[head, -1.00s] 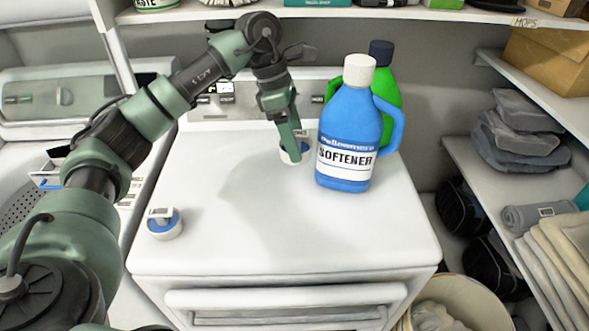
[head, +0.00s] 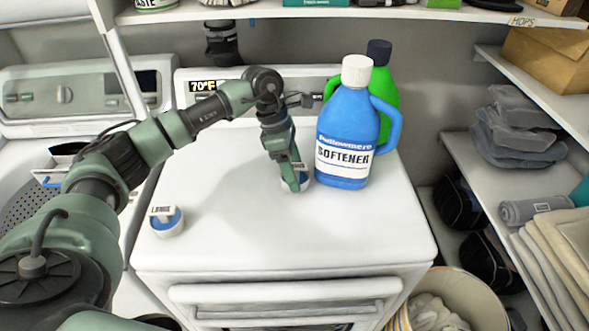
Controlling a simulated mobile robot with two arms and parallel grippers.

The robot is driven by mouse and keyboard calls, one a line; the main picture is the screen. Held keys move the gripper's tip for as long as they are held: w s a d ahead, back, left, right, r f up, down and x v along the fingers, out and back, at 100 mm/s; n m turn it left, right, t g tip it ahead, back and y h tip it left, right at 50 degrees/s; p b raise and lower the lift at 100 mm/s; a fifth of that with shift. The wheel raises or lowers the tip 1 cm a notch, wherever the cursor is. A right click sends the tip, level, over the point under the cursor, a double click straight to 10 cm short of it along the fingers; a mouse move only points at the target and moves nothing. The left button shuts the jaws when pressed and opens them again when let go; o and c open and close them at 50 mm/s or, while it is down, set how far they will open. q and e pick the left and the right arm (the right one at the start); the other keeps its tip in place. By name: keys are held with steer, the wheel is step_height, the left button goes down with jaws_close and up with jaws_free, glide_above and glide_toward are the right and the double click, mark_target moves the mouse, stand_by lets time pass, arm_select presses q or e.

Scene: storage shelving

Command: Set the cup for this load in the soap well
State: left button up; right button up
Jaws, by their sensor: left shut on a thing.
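My left gripper (head: 296,182) is shut on a small white-and-blue cup (head: 290,186), which is mostly hidden by the fingers. It is at the dryer top just left of the blue softener bottle; I cannot tell whether the cup touches the surface. A second white cup with blue inside (head: 167,222), its label reading "LARGE", stands at the front left of the dryer top. On the left washer, a small pulled-out drawer (head: 48,181) with a blue mark, apparently the soap well, is partly hidden by my left arm. My right gripper is not in view.
The blue softener bottle (head: 345,135) stands close to the held cup, with a green bottle (head: 386,90) behind it. A display (head: 203,86) reads 70°F. The dryer top (head: 235,220) is clear between the cups. A shelf (head: 450,155) holds folded cloth at right.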

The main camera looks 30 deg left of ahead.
arm_select(q)
steer(key=shift+f, duration=0.25)
steer(key=o, duration=1.4)
steer(key=shift+r, duration=0.1)
steer(key=shift+r, duration=0.1)
